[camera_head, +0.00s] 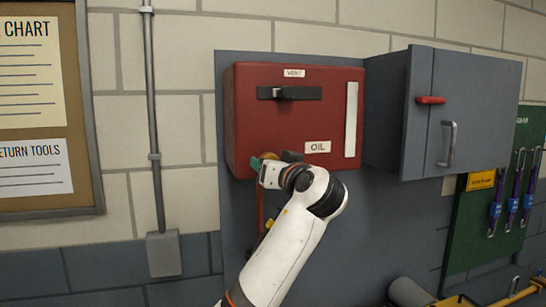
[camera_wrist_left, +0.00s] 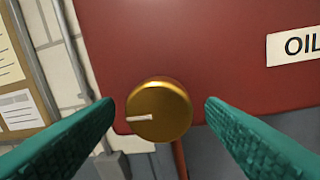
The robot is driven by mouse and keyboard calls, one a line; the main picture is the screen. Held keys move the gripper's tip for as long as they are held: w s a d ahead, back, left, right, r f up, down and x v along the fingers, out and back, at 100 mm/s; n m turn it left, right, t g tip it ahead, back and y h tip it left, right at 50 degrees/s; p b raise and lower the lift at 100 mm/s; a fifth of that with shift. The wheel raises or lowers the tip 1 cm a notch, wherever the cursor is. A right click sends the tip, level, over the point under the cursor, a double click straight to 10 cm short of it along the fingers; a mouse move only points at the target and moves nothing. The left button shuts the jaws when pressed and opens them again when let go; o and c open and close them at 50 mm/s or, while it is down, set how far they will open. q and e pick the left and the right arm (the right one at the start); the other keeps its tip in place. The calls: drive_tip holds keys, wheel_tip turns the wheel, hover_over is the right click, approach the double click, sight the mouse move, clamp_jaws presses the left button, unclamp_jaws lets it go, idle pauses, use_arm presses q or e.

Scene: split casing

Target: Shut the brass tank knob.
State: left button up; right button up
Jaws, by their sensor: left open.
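The brass tank knob (camera_wrist_left: 165,108) sits low on the front of the red oil tank (camera_head: 255,115) in the left wrist view. It is round, with a white mark pointing to the left. My left gripper (camera_head: 262,162) is at the tank's lower edge, in front of the knob. In the left wrist view its two green fingers (camera_wrist_left: 160,120) are open, one on each side of the knob, with gaps between them and it. In the head view the gripper and wrist hide the knob. My right gripper is not in view.
A black slider (camera_head: 305,93) under a VENT label and an OIL label (camera_head: 318,147) are on the tank. A grey cabinet (camera_head: 395,110) stands to its right. A pipe (camera_head: 152,110) runs down the wall at left, by a notice board (camera_head: 95,150).

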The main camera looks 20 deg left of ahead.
use_arm(q)
drive_tip(key=shift+w, duration=0.15)
drive_tip(key=c, duration=1)
drive_tip(key=shift+m, duration=0.3)
drive_tip(key=m+t, duration=0.1)
drive_tip(key=m, duration=0.7)
drive_tip(key=m+b, duration=0.1)
drive_tip(key=m, duration=0.8)
drive_tip(key=shift+a+m+t+h, duration=0.2)
drive_tip(key=shift+m+t+h, duration=0.1)
drive_tip(key=shift+t+h, duration=0.1)
drive_tip(key=shift+f, duration=0.1)
